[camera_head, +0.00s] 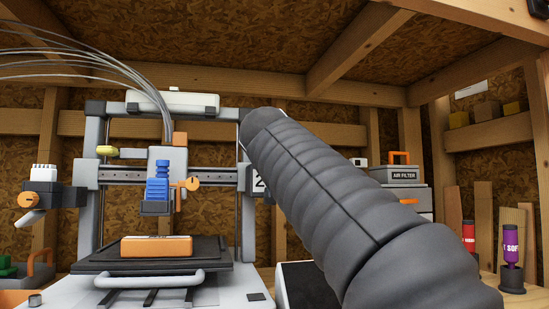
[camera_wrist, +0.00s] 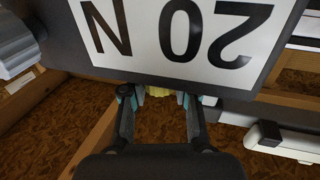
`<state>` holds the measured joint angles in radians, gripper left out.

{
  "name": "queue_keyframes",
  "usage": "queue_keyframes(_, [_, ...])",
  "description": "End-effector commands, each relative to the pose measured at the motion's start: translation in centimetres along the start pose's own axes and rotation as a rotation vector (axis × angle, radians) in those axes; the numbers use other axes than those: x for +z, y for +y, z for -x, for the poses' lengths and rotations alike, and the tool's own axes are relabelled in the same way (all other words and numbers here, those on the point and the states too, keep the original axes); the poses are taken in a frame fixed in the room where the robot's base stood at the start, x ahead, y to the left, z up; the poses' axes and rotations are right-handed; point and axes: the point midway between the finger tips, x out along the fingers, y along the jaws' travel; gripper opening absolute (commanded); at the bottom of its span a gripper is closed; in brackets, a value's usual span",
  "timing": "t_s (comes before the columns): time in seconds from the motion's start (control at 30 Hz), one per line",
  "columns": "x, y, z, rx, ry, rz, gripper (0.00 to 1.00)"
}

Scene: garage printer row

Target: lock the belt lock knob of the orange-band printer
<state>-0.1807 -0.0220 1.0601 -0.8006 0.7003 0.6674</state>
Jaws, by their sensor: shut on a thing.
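The printer (camera_head: 247,215) stands at the left in the head view, with an orange block on its toolhead; I cannot make out an orange band on the frame. In the wrist view its dark part with an upside-down white number label (camera_wrist: 175,30) fills the top. My gripper (camera_wrist: 160,101) has its teal-padded fingers on either side of a small yellow knob (camera_wrist: 160,92) just below the label, and is shut on it. The label panel partly hides the knob, and its turn position cannot be told. In the head view my arm's dark sleeve hides the gripper.
An orange box (camera_head: 156,246) lies on the print bed (camera_head: 90,258). A pale yellow-green knob (camera_head: 107,151) is at the gantry's left end. A grey air filter case (camera_head: 395,175) stands behind my arm. Purple (camera_head: 510,240) and red (camera_head: 469,235) bottles stand at the right.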

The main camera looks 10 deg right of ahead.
Motion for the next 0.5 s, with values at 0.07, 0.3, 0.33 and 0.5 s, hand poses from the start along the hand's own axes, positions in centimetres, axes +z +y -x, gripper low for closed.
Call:
queue_keyframes(0.07, [0.23, -0.21, -0.02, 0.032, 0.0, 0.0, 0.0])
queue_keyframes(0.3, [0.21, -0.25, -0.06, 0.162, -0.001, 0.0, 0.0])
queue_keyframes(0.33, [0.22, -0.26, -0.09, 0.181, -0.001, 0.002, 0.0])
queue_keyframes(0.5, [0.14, -0.21, -0.1, 0.287, -0.003, 0.0, 0.0])
